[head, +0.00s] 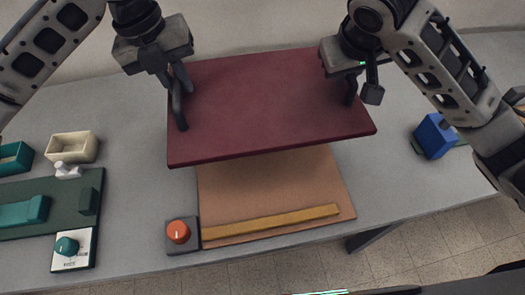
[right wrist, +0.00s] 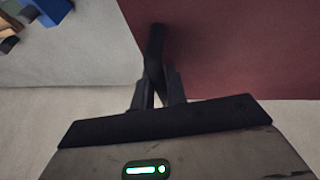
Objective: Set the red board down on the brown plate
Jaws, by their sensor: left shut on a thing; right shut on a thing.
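The dark red board (head: 270,105) is held up above the table, over the back part of the brown plate (head: 275,185). The board hides the rear of the plate, and its front edge crosses over it. My left gripper (head: 180,105) is shut on the board's left side. My right gripper (head: 358,92) is shut on the board near its right side. In the right wrist view the board (right wrist: 240,45) fills the upper right, and the right gripper's fingers (right wrist: 157,85) meet at its edge. The gap between board and plate cannot be measured here.
A yellow bar (head: 270,222) lies along the plate's front edge. A grey box with an orange knob (head: 178,232) stands at the plate's front left corner. A beige tray (head: 72,147), a teal bin (head: 14,158) and a green panel (head: 50,205) are left. A blue block (head: 435,136) stands right.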

